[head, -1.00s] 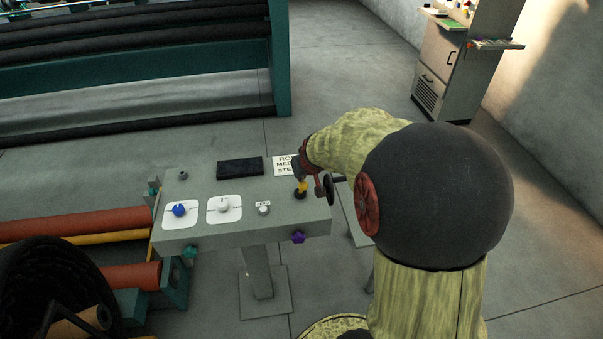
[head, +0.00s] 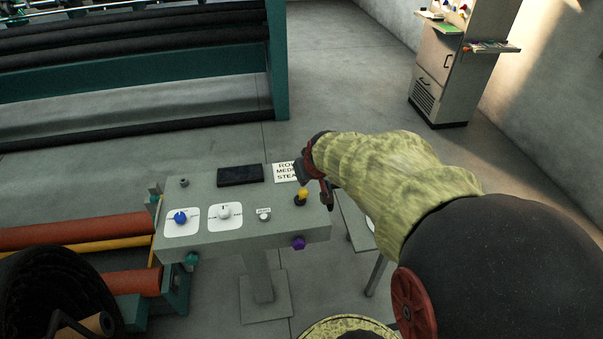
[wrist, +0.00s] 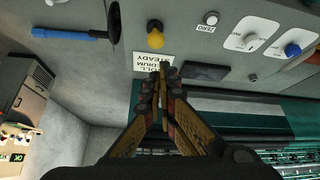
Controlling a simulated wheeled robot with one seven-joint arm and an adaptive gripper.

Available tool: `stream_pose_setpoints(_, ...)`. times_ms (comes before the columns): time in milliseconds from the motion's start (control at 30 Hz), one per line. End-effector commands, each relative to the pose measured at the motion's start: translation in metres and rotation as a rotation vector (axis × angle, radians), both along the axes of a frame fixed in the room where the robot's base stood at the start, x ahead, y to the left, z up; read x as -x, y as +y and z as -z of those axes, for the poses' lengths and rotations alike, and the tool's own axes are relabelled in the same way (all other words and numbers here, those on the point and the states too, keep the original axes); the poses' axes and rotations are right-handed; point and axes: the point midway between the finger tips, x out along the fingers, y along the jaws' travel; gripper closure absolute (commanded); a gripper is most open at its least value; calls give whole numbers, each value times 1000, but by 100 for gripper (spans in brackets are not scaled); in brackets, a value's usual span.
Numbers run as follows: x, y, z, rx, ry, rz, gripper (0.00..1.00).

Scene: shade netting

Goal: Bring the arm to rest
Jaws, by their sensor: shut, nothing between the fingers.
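My gripper (wrist: 163,72) is shut and empty in the wrist view, its fingertips together near the white label card on the console. In the head view my gripper (head: 303,172) is small and mostly hidden by my arm; it is over the console's right end, by the card and the yellow-topped lever (head: 301,196). The lever also shows in the wrist view (wrist: 155,38), apart from the fingertips. My arm reaches in from the lower right, sleeved in yellow-green cloth.
The grey console (head: 245,240) carries a blue knob (head: 180,217), a white knob (head: 224,211), a zero button (head: 264,214) and a dark display (head: 240,175). A roller frame (head: 130,70) stands behind, red rollers (head: 80,232) at left, a cabinet (head: 445,75) at back right. Bare floor lies between.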

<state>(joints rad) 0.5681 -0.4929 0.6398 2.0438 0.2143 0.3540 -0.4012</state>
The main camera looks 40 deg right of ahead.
Motion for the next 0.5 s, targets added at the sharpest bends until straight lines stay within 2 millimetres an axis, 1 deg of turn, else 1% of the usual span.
stream_pose_setpoints(167,7,4,-4,0,0,0,100)
stream_pose_setpoints(500,8,4,-5,0,0,0,100)
